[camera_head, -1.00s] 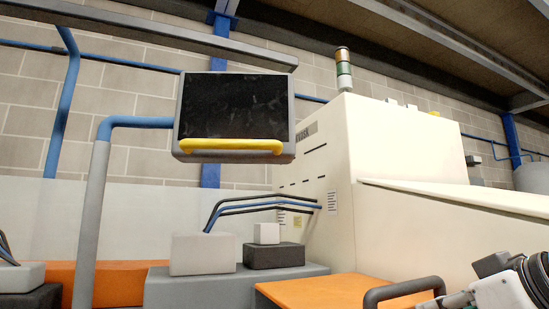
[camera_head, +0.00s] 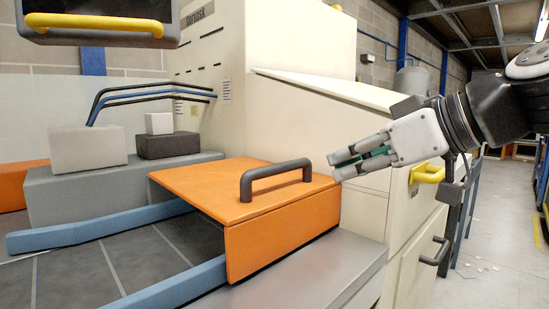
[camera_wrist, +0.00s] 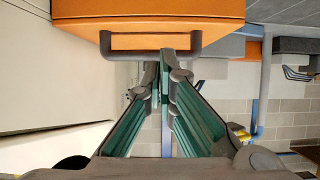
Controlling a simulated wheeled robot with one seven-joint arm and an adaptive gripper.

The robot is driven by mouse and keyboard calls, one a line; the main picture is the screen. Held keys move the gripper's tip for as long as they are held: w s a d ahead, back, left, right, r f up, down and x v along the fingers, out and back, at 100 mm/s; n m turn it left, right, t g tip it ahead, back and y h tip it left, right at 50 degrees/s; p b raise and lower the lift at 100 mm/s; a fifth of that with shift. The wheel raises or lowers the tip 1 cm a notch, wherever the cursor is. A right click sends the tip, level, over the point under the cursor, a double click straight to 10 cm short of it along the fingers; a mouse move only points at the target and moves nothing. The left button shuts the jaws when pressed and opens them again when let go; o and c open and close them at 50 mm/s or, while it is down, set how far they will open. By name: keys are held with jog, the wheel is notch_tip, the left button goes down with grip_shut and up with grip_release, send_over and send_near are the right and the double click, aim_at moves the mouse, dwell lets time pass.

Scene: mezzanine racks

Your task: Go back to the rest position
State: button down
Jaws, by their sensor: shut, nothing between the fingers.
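My gripper (camera_head: 333,166) is at the right of the head view, pointing left, in the air to the right of an orange cover (camera_head: 240,190). Its fingers are shut and empty. In the wrist view the green-padded fingers (camera_wrist: 161,75) come together at their tips, just below the cover's dark handle (camera_wrist: 150,54) in the picture. The handle (camera_head: 275,177) stands on top of the cover, to the left of the fingertips in the head view. I see a gap between the fingertips and the handle there.
A cream machine (camera_head: 300,110) with a yellow handle (camera_head: 427,173) stands behind and below my arm. Blue rails (camera_head: 100,230) run beside a dark tiled bed at left. Light and dark blocks (camera_head: 88,149) sit on a grey ledge. The aisle floor at right is mostly open.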

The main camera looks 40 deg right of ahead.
jog(key=shift+s, duration=0.25)
